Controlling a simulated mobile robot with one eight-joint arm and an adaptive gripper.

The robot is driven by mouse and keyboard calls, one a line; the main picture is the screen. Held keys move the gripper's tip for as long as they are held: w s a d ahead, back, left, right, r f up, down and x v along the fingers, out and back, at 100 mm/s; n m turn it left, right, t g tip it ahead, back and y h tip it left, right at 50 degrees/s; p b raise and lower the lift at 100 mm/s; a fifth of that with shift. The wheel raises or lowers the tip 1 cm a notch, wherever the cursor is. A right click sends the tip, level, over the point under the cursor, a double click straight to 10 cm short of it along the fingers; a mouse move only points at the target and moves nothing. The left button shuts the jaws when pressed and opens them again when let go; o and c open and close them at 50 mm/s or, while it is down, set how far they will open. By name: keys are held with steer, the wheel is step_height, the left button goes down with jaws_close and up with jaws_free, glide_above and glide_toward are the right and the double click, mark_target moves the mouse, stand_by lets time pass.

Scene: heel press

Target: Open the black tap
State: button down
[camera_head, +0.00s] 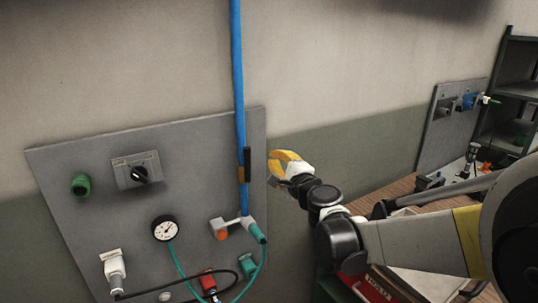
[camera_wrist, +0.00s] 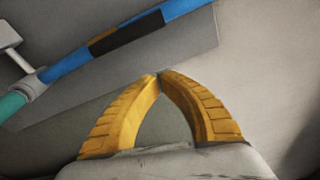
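The black tap (camera_head: 247,163) is a dark lever beside a brass-coloured body on the blue vertical pipe (camera_head: 238,70). Its lever lies roughly along the pipe.
The grey panel (camera_head: 80,155) also carries a black rotary switch (camera_head: 140,174), a green knob (camera_head: 81,185), a gauge (camera_head: 164,229) and hoses below. A wooden bench (camera_head: 385,195) and shelves (camera_head: 520,90) stand at right. The wall above the gripper is clear.

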steer(key=v, duration=0.6)
steer(key=shift+s+a+p, duration=0.15)
steer(key=shift+a+p, duration=0.2)
steer(key=shift+a, duration=0.05)
